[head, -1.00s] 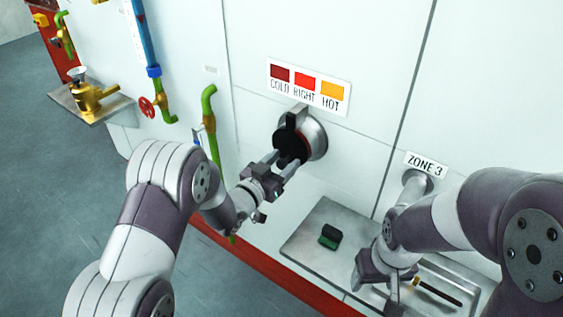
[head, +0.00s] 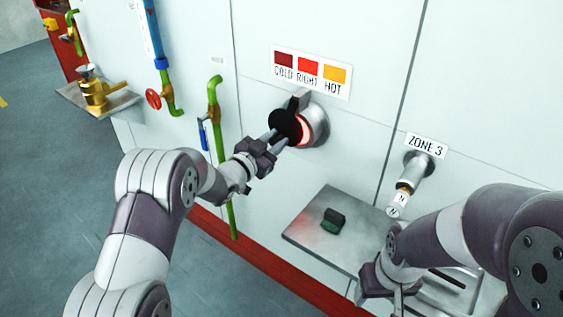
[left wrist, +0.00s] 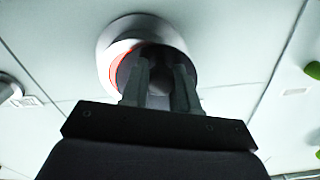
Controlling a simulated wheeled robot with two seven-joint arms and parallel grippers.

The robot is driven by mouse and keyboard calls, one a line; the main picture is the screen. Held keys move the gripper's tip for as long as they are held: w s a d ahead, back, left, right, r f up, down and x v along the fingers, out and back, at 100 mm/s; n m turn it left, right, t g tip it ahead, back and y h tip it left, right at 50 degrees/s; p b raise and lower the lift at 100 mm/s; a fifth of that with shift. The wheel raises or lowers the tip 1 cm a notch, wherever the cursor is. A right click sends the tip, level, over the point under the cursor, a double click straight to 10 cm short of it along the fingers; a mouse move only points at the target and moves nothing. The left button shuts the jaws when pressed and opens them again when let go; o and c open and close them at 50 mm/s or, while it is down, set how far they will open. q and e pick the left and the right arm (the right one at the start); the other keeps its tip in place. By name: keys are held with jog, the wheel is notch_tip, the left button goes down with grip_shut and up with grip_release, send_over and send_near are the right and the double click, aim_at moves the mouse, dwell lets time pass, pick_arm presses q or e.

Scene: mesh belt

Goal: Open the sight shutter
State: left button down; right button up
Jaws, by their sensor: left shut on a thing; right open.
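The sight shutter is a black disc (head: 283,124) on a round metal sight port (head: 316,126) in the white wall. It is swung partly to the left, and a glowing red-orange crescent shows at the port's right side. My left gripper (head: 279,138) is shut on the shutter at its lower left. In the left wrist view, the fingers (left wrist: 160,85) reach to the dark shutter in front of the port (left wrist: 118,40), with a red glow at its left. My right gripper (head: 398,290) is open, low over the shelf and partly hidden by my right arm.
A COLD/RIGHT/HOT colour label (head: 310,72) is above the port. A metal shelf (head: 305,225) below carries a green-black block (head: 333,221). A ZONE 3 pipe fitting (head: 418,168) juts out at right. Green pipe (head: 217,150) and a red handwheel (head: 153,98) are at left.

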pick_arm(q)
jog(key=w+a+r+m+b, duration=0.2)
jog(key=a+r+m, duration=0.1)
jog(key=r+m, duration=0.2)
jog(key=w+a+r+m+b, duration=0.2)
jog(key=r+m, duration=0.4)
jog(key=m, duration=0.4)
jog(key=shift+w+a+b, duration=0.3)
jog(key=shift+a+b, duration=0.35)
jog(key=shift+b, duration=0.15)
jog(key=shift+r, duration=0.1)
jog(key=c, duration=0.9)
grip_release()
jog(key=shift+o, duration=0.2)
jog(key=b+v, duration=0.1)
jog(key=v, duration=1.1)
jog(key=shift+s+a+b, duration=0.15)
jog(key=shift+s+b, duration=0.15)
jog(key=shift+b, duration=0.1)
